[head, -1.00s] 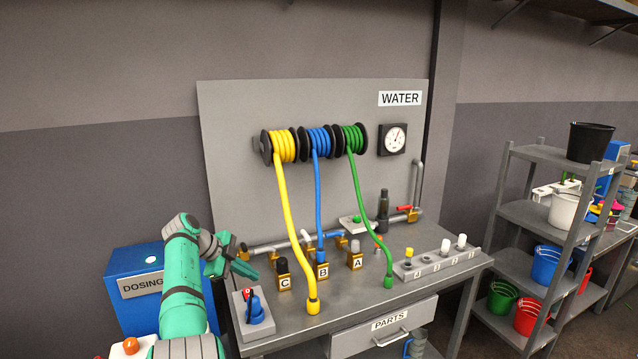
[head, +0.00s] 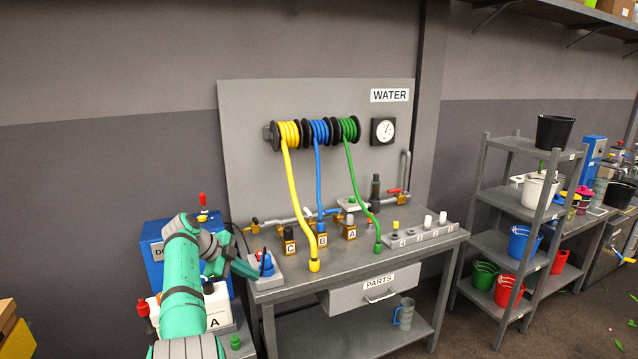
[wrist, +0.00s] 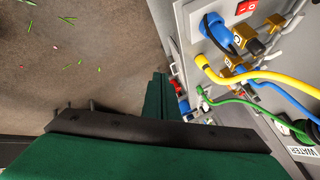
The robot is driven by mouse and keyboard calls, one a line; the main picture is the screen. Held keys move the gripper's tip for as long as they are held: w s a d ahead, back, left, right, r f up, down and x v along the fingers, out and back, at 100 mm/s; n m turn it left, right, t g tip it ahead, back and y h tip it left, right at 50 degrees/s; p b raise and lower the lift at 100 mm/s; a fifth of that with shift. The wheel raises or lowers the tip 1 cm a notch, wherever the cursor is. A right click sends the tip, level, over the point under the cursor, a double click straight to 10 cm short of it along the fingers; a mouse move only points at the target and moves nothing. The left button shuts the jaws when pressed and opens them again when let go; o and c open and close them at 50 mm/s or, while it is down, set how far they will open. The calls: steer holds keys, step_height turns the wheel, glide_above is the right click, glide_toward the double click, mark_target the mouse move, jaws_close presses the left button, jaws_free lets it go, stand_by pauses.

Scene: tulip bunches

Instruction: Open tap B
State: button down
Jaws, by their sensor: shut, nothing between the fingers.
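Tap B (head: 322,240) is a brass block with a B label on the bench, between tap C (head: 290,240) and tap A (head: 350,228). The blue hose (head: 318,180) comes down to tap B. The yellow hose (head: 298,205) passes in front, between taps C and B. The exact set of tap B's handle is too small to tell. My gripper (head: 250,272) is shut and empty, at the bench's left end near the blue pump (head: 266,263), apart from tap B. In the wrist view, my gripper (wrist: 160,90) points past the bench edge, with the taps to its right.
The bench (head: 345,268) carries a grey holder (head: 425,235) with several plugs and a parts drawer (head: 365,290). A blue dosing box (head: 160,262) stands left, partly behind my arm. A shelf (head: 505,205) with buckets is right. Open floor lies in front of the shelf.

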steer(key=s+d+f+n+t+y, duration=0.1)
steer(key=s+d+f+n, duration=0.3)
steer(key=f, duration=1.2)
steer(key=w+d+f+n+t+y, duration=0.15)
steer(key=d+f, duration=0.45)
steer(key=f, duration=1)
steer(key=s+d+f+n+t+y, duration=0.1)
steer(key=s+d+f+n, duration=0.25)
steer(key=s+f, duration=0.55)
steer(key=s+d+f+n+t+y, duration=0.1)
steer(key=s+d+f+n, duration=0.3)
steer(key=s+f, duration=0.6)
steer(key=s+d+r+n+t+y, duration=0.15)
steer(key=s+r, duration=0.25)
steer(key=s, duration=1)
steer(key=s+d+r+n+t, duration=0.1)
steer(key=s+d+r+n, duration=0.15)
steer(key=s, duration=1.15)
steer(key=s+r+n+t, duration=0.1)
steer(key=s+r, duration=0.5)
steer(key=r, duration=0.3)
steer(key=s+r+t, duration=0.1)
steer(key=s+r, duration=0.5)
steer(key=r, duration=0.3)
steer(key=s+a+r+n+t, duration=0.1)
steer(key=s+r, duration=0.5)
steer(key=r, duration=0.2)
steer(key=shift+r+n+t+y, duration=0.3)
steer(key=shift+r+t, duration=0.1)
